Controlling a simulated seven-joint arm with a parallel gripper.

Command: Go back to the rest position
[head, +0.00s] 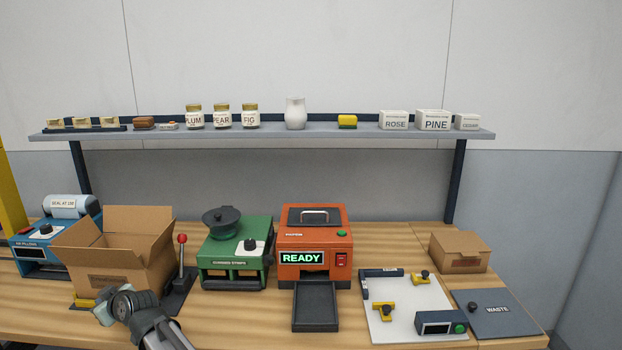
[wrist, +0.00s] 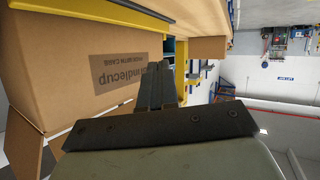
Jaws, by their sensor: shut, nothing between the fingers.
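My arm (head: 150,322) shows at the lower left of the head view, in front of the open cardboard box (head: 118,262). In the wrist view my gripper (wrist: 159,68) is shut, its two dark fingers together with nothing between them. The printed side of the box (wrist: 85,60) fills the left of the wrist view, close beside the fingers. I cannot tell whether they touch it. The fingertips are hard to make out in the head view.
A red-knobbed lever (head: 182,262) stands right of the box. A green machine (head: 237,268), an orange machine reading READY (head: 314,240) and a white board (head: 400,300) follow along the bench. A shelf (head: 300,131) with jars and small boxes runs behind.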

